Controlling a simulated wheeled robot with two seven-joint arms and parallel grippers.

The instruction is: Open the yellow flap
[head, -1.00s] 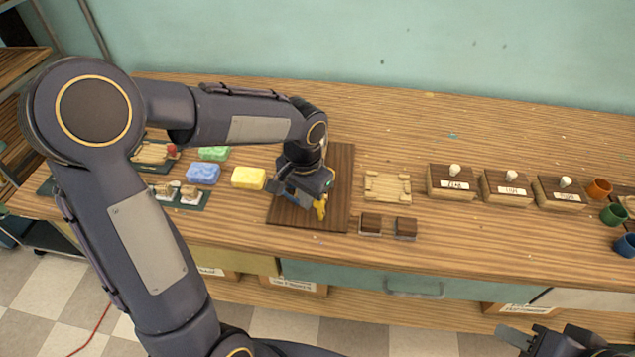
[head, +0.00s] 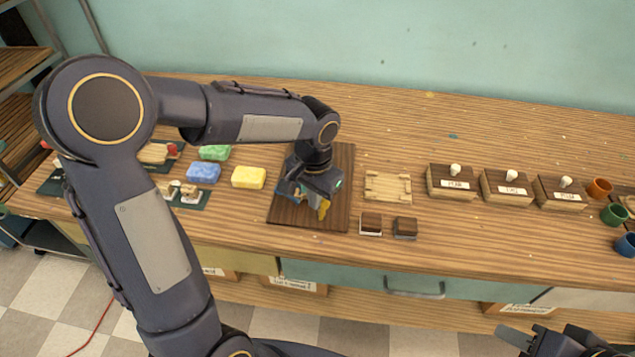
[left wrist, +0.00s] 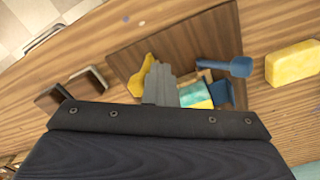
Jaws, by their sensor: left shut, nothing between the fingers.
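The yellow flap (head: 324,210) shows as a small yellow piece beside my left gripper (head: 314,200), over the dark wooden board. In the left wrist view the yellow flap (left wrist: 143,75) lies right beside the grey fingers of my left gripper (left wrist: 160,85), on their left. Those fingers are shut and empty; I cannot tell whether they touch the flap. A blue flap-like piece (left wrist: 232,67) and a teal and yellow block (left wrist: 196,94) lie on the other side of the fingers, partly hidden. My right gripper (head: 530,338) is at the bottom right edge, its jaws unclear.
The dark board (head: 342,165) lies on the wooden bench. A yellow sponge-like block (head: 248,178) is to its left, a pale wooden tray (head: 387,174) to its right. Two small brown-topped blocks (head: 371,223) stand near the front edge. Labelled boxes (head: 453,188) stand further right.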

